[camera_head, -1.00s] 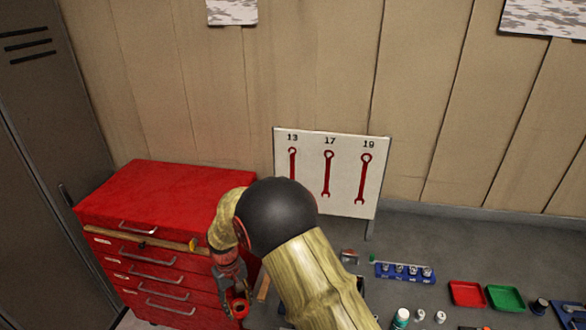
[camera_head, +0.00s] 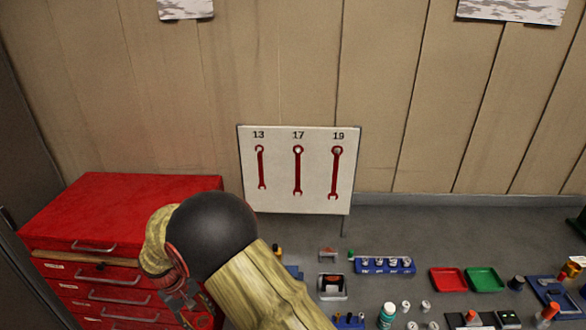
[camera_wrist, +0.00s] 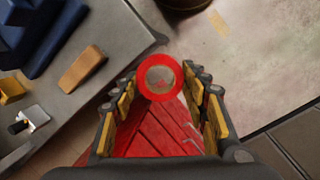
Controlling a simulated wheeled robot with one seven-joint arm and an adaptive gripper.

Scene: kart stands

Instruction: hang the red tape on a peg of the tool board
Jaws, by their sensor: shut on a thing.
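The red tape (camera_wrist: 145,78) is a ring at the tips of my gripper (camera_wrist: 160,84) in the wrist view. The fingers are shut on it from both sides, and floor shows through its hole. In the head view my gripper (camera_head: 188,303) is low on the left, in front of the red cabinet, and I cannot make out the tape there. The white tool board (camera_head: 270,190) stands upright at the back of the bench, with red wrench shapes marked 13, 17 and 19. Its pegs are too small to make out clearly.
The red drawer cabinet (camera_head: 120,195) stands left of the board. On the grey bench (camera_head: 420,222) are a blue socket rail (camera_head: 385,268), a red tray (camera_head: 447,281), a green tray (camera_head: 485,280) and small bottles. Bench between board and trays is mostly clear.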

